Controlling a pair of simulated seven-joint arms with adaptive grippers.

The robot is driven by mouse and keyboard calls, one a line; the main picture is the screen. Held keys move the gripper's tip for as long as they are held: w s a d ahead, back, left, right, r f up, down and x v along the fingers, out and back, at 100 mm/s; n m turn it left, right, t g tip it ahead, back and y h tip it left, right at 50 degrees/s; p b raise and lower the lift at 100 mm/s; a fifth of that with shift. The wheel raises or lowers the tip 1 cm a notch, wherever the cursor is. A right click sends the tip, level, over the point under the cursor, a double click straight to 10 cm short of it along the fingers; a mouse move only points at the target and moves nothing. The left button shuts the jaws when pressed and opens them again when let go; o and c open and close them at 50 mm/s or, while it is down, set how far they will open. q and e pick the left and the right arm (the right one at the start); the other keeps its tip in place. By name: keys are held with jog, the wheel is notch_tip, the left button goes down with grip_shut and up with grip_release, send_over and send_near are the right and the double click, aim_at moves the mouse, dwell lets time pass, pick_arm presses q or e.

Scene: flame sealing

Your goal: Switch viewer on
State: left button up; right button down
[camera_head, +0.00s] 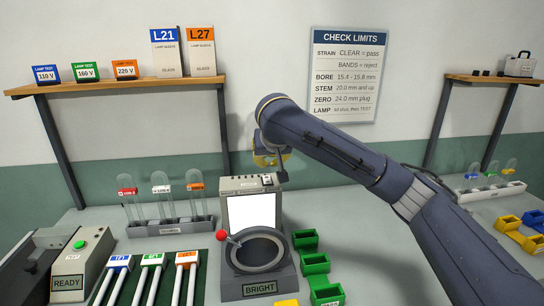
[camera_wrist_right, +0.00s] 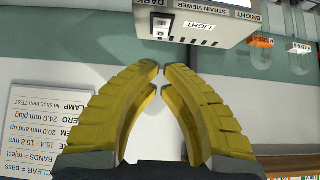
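The strain viewer (camera_head: 246,184) is a beige box with a bright white panel (camera_head: 252,212). In front is its round dark ring stand (camera_head: 258,250), marked BRIGHT, with a red-knobbed lever (camera_head: 221,236) at its left. My right gripper (camera_head: 272,160) is above and behind the box's top right, partly hidden by my arm. In the wrist view the box shows a small dark switch (camera_wrist_right: 163,24) beside a LIGHT label. The yellow fingers (camera_wrist_right: 161,70) are nearly together at the tips, empty, and appear apart from the box. My left gripper is out of view.
A tube rack (camera_head: 169,226) stands left of the viewer, and green bins (camera_head: 313,263) stand to its right. Labelled rods (camera_head: 152,262) lie on a green mat at front left. A READY-marked device (camera_head: 75,262) is at far left. Shelves (camera_head: 130,82) hang behind.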

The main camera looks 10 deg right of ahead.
jog(key=shift+s+v, duration=0.2)
jog(key=shift+v, duration=1.95)
jog(key=shift+f, duration=0.2)
jog(key=shift+d+f, duration=0.1)
